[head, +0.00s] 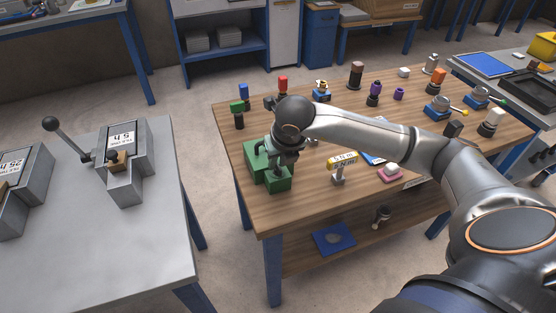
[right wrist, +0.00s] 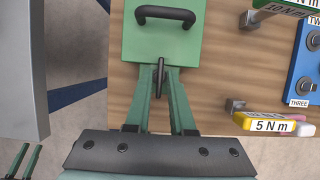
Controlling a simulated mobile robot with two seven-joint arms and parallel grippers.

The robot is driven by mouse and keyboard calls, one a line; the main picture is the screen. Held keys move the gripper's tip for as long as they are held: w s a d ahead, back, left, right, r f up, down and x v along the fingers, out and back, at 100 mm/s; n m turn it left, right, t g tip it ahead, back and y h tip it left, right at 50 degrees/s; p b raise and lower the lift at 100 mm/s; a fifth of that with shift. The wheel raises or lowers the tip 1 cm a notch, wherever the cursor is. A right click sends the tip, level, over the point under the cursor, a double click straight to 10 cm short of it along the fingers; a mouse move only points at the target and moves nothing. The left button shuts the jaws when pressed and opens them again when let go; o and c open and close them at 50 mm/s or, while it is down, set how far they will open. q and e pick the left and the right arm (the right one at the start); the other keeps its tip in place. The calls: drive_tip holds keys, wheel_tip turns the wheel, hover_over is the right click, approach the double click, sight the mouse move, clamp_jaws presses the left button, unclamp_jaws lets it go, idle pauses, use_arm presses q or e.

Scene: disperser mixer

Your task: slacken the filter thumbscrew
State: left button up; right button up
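The green box-like housing (head: 255,158) stands on the left end of the wooden table. In the right wrist view its green top (right wrist: 150,38) carries a black handle. A thin dark piece (right wrist: 159,76), seen edge-on at the housing's near side, looks like the filter thumbscrew. My right gripper (right wrist: 161,80) reaches down over the housing, its two green fingers close on either side of this piece and seemingly touching it. In the head view my wrist hides the thumbscrew. Two green fingers, apparently my left gripper (right wrist: 22,160), show apart and empty at the lower left of the right wrist view.
A yellow 5 N m sign (head: 342,161) stands right of the housing. Several coloured knobs and fittings, including a red-topped one (head: 283,85), stand along the table's back. A grey bench (head: 90,235) with lever devices stands left, across a floor gap.

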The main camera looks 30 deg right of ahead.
clamp_jaws()
idle(0.4)
